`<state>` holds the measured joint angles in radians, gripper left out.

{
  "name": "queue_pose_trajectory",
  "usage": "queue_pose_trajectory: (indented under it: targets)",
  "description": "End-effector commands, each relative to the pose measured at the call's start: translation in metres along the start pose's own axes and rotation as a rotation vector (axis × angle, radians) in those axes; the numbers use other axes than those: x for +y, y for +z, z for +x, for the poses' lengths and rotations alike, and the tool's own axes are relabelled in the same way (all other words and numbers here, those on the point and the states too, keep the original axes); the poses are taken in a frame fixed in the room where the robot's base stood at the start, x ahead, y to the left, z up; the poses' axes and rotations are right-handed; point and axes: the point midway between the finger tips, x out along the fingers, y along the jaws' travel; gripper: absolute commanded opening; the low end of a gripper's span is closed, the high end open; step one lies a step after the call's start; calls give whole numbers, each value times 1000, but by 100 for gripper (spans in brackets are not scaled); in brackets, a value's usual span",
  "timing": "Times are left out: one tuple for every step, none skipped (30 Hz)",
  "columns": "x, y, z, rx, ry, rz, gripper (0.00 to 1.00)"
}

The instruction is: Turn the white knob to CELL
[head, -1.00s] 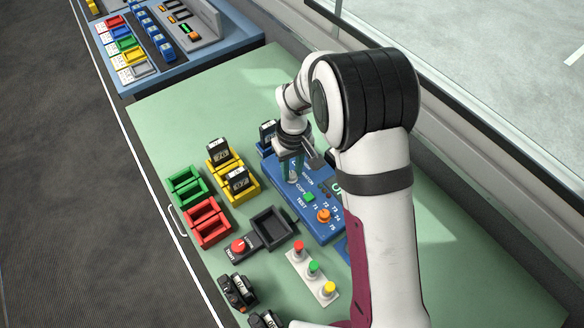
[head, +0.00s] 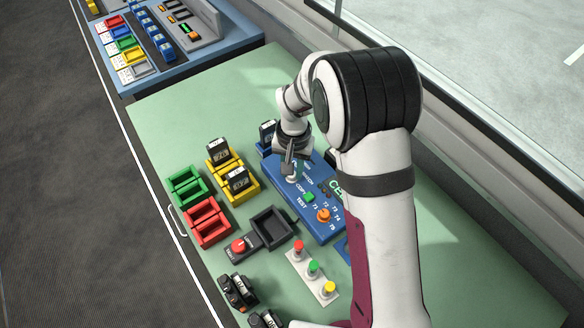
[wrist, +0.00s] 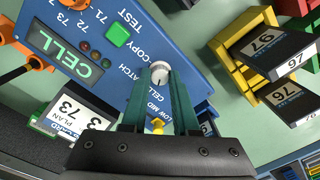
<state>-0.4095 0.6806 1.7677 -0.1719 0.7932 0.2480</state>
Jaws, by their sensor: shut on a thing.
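The white knob (wrist: 160,72) sits on the blue panel (wrist: 190,30) between labels, partly cut off by my fingers. My gripper (wrist: 161,84) has its two green fingers shut on the knob, one on each side. In the head view my gripper (head: 290,172) reaches down to the white knob (head: 293,180) at the panel's left part. The panel's display (wrist: 64,50) reads CELL in the wrist view; in the head view only its first letters show beside my arm. The knob's pointer is too small to read surely.
A green button (wrist: 118,34) and an orange knob (head: 323,215) are on the same panel. A yellow holder (head: 250,190) with dark labelled blocks stands left of it. Red, green and yellow buttons (head: 314,267) stand in front.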

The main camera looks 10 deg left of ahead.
Motion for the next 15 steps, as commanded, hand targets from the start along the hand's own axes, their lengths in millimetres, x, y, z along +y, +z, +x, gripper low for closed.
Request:
queue_pose_trajectory:
  targets:
    - [0, 0, -1, -1, 0, 11, 0]
    - [0, 0, -1, -1, 0, 16, 0]
    - [0, 0, -1, -1, 0, 21, 0]
    - [0, 0, -1, 0, 0, 25, 0]
    - [0, 0, -1, 0, 0, 27, 0]
    - [0, 0, -1, 0, 0, 30, 0]
    - [0, 0, -1, 0, 0, 32, 0]
    - [0, 0, -1, 0, 0, 33, 0]
    - [0, 0, -1, 0, 0, 34, 0]
    - [0, 0, -1, 0, 0, 34, 0]
    - [0, 0, -1, 0, 0, 34, 0]
    - [0, 0, -1, 0, 0, 34, 0]
    - [0, 0, -1, 0, 0, 34, 0]
    - [0, 0, -1, 0, 0, 34, 0]
    - [0, 0, -1, 0, 0, 34, 0]
